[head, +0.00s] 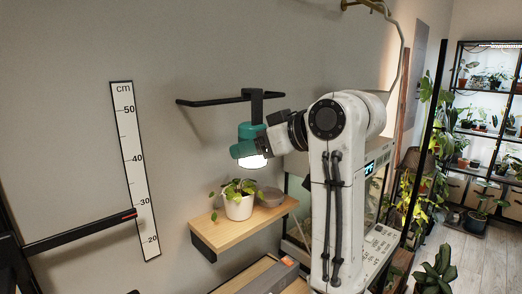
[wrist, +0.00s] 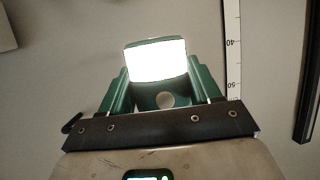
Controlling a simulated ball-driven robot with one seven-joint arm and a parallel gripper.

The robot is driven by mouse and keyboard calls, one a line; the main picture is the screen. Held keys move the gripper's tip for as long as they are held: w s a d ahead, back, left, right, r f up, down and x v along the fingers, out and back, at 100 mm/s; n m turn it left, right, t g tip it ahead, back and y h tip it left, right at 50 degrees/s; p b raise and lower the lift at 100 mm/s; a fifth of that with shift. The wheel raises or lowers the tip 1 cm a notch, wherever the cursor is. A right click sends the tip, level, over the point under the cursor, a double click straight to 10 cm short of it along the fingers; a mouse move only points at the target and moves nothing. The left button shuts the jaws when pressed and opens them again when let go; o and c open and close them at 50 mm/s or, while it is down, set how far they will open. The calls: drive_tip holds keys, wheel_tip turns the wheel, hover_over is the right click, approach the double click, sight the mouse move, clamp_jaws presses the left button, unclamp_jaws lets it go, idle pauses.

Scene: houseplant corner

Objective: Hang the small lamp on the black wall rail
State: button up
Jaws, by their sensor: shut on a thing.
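The small lamp (head: 252,131) has a teal body, a lit white underside and a black hook on top. It is upright at the black wall rail (head: 212,101), with its hook overlapping the rail in the head view; whether the rail bears it I cannot tell. My gripper (head: 243,150) is shut on the lamp's body. In the wrist view the lamp's bright lit face (wrist: 156,60) sits between the two green fingers of my gripper (wrist: 160,82).
Below the lamp, a wooden wall shelf (head: 232,232) holds a white potted plant (head: 239,206) and a grey bowl (head: 270,197). A centimetre scale (head: 135,165) is on the wall to the left, with a black bar (head: 80,232) reaching it.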

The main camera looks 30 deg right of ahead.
drive_tip(key=w+a+f+b, duration=0.1)
drive_tip(key=w+a, duration=0.1)
drive_tip(key=w, duration=0.6)
drive_tip(key=shift+w+a+f, duration=0.2)
drive_tip(key=shift+a, duration=0.15)
idle(0.5)
drive_tip(key=shift+s, duration=0.1)
idle(0.8)
drive_tip(key=shift+f+p, duration=0.25)
drive_tip(key=shift+p, duration=0.1)
idle(1.1)
drive_tip(key=o, duration=1.2)
drive_tip(key=shift+o, duration=0.2)
